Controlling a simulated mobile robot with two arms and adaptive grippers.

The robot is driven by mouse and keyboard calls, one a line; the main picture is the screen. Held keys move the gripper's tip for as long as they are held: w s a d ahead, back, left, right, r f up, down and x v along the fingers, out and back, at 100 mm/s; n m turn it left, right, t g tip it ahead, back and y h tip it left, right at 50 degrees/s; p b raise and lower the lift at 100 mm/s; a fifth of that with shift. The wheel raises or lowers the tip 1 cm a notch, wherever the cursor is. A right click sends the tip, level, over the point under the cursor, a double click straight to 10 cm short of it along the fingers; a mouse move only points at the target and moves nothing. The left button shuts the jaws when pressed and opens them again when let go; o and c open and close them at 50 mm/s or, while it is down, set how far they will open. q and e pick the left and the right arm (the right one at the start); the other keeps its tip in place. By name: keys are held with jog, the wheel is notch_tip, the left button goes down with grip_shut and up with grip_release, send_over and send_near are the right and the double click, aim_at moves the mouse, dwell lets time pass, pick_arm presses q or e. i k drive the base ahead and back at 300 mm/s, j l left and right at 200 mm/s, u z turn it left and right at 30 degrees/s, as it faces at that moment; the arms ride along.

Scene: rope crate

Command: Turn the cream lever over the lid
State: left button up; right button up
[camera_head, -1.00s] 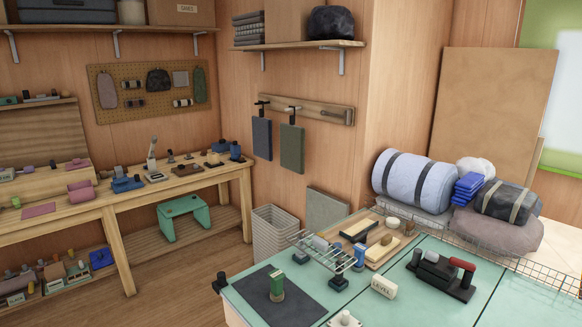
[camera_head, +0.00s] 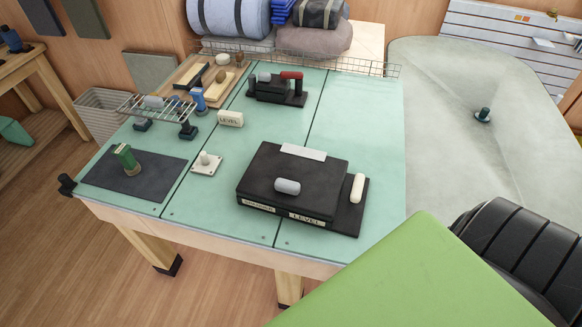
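The cream lever (camera_head: 358,188) is a short rounded bar at the right side of a black box, over a dark base plate. It lies apart from the lid, pointing away from me. The black lid (camera_head: 300,164) is flat and looks closed on the box, with a grey rounded knob (camera_head: 288,186) on top and a pale strip (camera_head: 303,152) near its far edge. The box front has labels, one reading LEVEL (camera_head: 307,219). Neither of my grippers is in view.
The box stands on a green table (camera_head: 365,105). Around it are a white plate with a knob (camera_head: 207,163), a LEVEL block (camera_head: 230,118), a wire rack (camera_head: 155,107), and a black holder with a red grip (camera_head: 277,88). A green panel (camera_head: 420,280) and black ribbed object (camera_head: 520,245) fill the lower right.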

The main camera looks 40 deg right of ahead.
aim_at(356, 190)
jog(key=k+j+z, duration=0.1)
jog(key=z, duration=1.55)
